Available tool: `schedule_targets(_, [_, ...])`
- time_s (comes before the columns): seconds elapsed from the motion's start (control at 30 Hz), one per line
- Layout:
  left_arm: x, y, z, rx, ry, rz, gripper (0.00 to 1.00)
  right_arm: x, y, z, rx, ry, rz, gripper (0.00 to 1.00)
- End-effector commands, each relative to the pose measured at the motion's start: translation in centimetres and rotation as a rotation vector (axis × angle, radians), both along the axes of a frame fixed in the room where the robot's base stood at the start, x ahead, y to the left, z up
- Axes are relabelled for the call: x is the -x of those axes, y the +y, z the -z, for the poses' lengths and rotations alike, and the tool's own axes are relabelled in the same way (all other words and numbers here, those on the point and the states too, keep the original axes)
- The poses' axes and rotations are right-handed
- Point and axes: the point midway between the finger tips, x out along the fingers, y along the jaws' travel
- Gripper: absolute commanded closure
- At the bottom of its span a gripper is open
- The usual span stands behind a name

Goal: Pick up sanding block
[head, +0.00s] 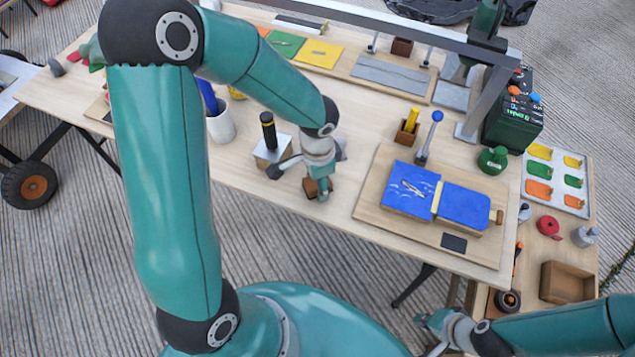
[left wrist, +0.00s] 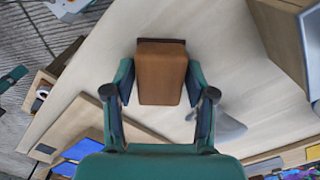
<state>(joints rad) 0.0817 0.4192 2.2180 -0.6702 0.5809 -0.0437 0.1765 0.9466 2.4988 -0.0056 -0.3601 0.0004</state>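The sanding block is a brown block with a dark strip along one edge. It shows between my left gripper's fingers in the left wrist view (left wrist: 161,75) and partly behind them in the head view (head: 310,187). My left gripper (head: 319,190) reaches down over the table. In the left wrist view its two fingers (left wrist: 161,82) sit against both sides of the block with no clear gap. The block is at or just above the tabletop; I cannot tell which. My right gripper (head: 432,325) is low at the right, partly seen, and its finger opening is unclear.
A black-handled tool on a pale block (head: 271,150) stands close left of my left gripper. A white cup (head: 220,124) is beyond it. A wooden board with a blue pad (head: 410,190) lies to the right. Bare tabletop lies between.

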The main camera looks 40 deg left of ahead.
Motion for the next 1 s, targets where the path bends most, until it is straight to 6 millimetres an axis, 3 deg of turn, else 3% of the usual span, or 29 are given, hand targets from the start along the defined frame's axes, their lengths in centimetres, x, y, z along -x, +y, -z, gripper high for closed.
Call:
schedule_targets(0.03, [0.0, 0.0, 0.0, 0.000, 0.000, 0.000, 0.58, 0.0, 0.0, 0.0, 0.000, 0.000, 0.000, 1.00])
schedule_targets(0.27, [0.0, 0.0, 0.0, 0.000, 0.000, 0.000, 0.97, 0.0, 0.0, 0.0, 0.000, 0.000, 0.000, 1.00])
schedule_targets(0.67, [-0.1, 0.1, -0.9, -0.002, -0.003, -0.001, 0.97, 0.0, 0.0, -0.2, 0.000, 0.000, 0.000, 1.00])
schedule_targets(0.87, [-0.1, 0.0, -3.4, 0.000, -0.006, -0.001, 0.97, 0.0, 0.0, -0.7, 0.000, 0.000, 0.000, 1.00])
schedule_targets(1.0, [-0.2, 0.0, -6.5, 0.001, -0.009, -0.003, 0.97, 0.0, 0.0, -1.1, 0.000, 0.000, 0.000, 1.00])
